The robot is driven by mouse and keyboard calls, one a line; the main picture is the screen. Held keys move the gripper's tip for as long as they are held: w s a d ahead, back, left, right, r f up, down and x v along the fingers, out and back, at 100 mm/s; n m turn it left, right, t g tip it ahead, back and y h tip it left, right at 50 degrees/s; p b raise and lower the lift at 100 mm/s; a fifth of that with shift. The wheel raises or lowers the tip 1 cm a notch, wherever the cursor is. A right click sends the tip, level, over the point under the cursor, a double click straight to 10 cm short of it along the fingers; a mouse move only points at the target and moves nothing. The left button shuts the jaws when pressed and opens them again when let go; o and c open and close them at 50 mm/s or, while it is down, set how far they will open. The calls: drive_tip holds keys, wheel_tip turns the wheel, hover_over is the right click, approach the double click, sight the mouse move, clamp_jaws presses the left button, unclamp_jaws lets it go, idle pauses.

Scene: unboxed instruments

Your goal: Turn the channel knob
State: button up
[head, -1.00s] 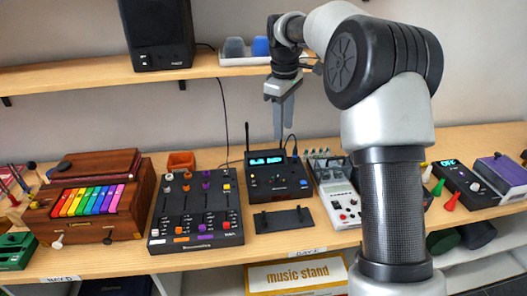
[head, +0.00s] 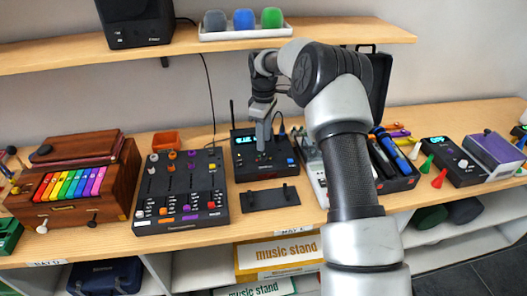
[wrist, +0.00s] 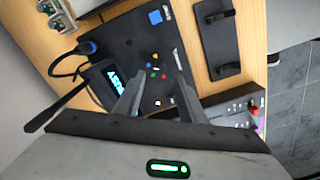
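A black box with a lit display (head: 246,138), an antenna and a blue button (head: 291,161) stands on the bench. In the wrist view its dark top (wrist: 136,40) carries the blue button and a cluster of small red, yellow and green controls (wrist: 156,68). I cannot tell which control is the channel knob; it may be hidden behind my fingers. My gripper (head: 263,148) points down over the front of this box. In the wrist view my gripper (wrist: 158,88) has its two fingers apart with nothing held between them. Whether the fingertips touch the box is unclear.
A mixer (head: 181,195) stands to the left and a flat black plate with two posts (head: 270,197) lies in front. A cable and the antenna (wrist: 52,109) rise near my fingers. A shelf (head: 200,56) with a speaker is above; a case of coloured items (head: 398,183) is to the right.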

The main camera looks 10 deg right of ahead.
sight(263, 155)
wheel_tip(263, 155, down, 6)
drive_tip(key=shift+f, duration=0.1)
drive_tip(key=shift+c, duration=0.5)
clamp_jaws()
drive_tip(key=shift+m, duration=0.3)
drive_tip(key=m+b, duration=0.2)
drive_tip(key=m, duration=0.9)
drive_tip(key=shift+b, duration=0.35)
drive_tip(key=shift+m, duration=0.3)
